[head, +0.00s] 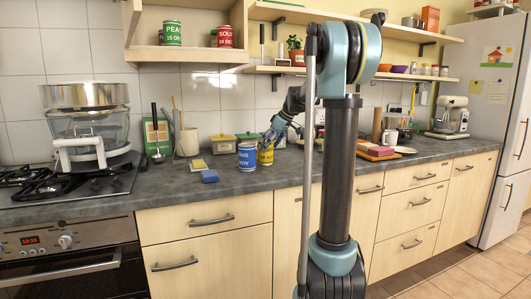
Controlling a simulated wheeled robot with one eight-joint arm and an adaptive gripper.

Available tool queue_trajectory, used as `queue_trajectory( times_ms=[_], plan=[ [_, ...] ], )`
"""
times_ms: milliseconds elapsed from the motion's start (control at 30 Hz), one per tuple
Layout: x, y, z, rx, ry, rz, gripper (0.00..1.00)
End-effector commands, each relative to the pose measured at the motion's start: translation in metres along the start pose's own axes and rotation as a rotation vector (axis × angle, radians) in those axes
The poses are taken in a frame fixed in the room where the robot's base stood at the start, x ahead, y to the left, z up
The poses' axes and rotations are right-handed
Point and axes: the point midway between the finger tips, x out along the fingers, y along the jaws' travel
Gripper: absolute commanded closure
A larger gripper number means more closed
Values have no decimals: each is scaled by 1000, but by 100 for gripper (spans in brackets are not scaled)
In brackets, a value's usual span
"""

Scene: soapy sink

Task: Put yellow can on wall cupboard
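The yellow can (265,157) stands on the grey counter, just right of a blue can (247,157). My gripper (268,141) is at the top of the yellow can, coming from the upper right. Its fingers are small and partly merge with the can, so I cannot tell whether they are closed on it. The open wall cupboard (180,55) is at the upper left, above the counter. A green peas can (172,33) and a red can (225,37) stand in it.
A blue sponge (210,176) and a yellow sponge (198,165) lie left of the cans. Lidded containers (222,144) stand behind. Open shelves (275,70) hang right of the cupboard.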

Motion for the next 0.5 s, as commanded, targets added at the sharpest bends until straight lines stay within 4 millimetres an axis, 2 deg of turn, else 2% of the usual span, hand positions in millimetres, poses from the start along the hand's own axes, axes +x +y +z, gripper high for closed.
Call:
queue_trajectory(
  times_ms=[200,500],
  plan=[
    [-44,0,0,3,1,2,21],
    [-82,0,0,2,1,1,21]
  ],
)
